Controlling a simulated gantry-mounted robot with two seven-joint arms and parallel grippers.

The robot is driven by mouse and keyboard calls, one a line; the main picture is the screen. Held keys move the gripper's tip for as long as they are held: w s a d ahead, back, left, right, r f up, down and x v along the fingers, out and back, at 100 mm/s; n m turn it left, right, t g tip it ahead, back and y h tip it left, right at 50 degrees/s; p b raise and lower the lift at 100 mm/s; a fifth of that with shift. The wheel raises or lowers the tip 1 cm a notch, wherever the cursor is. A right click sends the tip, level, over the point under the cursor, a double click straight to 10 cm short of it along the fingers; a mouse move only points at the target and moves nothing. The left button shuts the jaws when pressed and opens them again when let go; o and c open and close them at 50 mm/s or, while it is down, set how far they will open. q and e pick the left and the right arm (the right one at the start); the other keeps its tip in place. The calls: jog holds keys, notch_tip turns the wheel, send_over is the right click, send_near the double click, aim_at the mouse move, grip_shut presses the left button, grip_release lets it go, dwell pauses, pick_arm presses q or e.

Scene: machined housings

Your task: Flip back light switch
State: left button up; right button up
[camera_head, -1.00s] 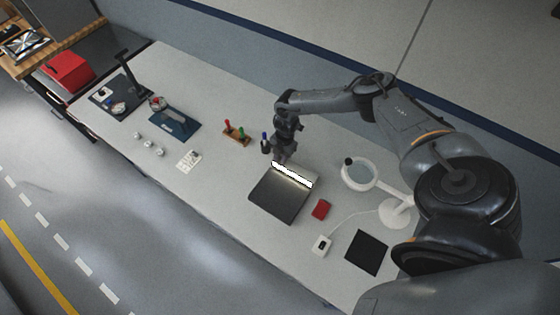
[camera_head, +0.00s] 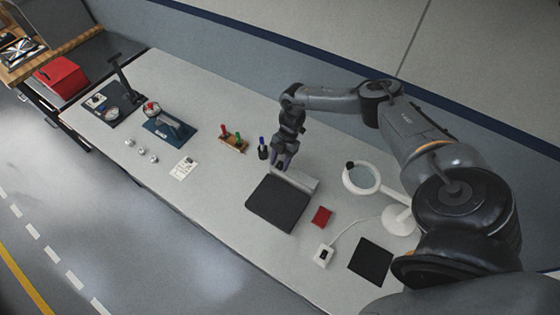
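A dark flat panel (camera_head: 277,203) lies on the workbench. A grey light bar (camera_head: 300,180) runs along its back edge and is unlit. My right gripper (camera_head: 281,164) points down at the left end of the light bar, touching or very close to it. Its fingers are small and dark, and I cannot tell whether they are open or shut. The switch is too small or hidden behind the gripper and bar. My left gripper is not in view.
A white magnifier lamp (camera_head: 398,219) stands right of the panel.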

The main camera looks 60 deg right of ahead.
jog(key=b+v, duration=0.1)
jog(key=v, duration=0.9)
jog(key=shift+d+r+b, duration=0.2)
jog(key=shift+r+b, duration=0.15)
jog(key=shift+a, duration=0.1)
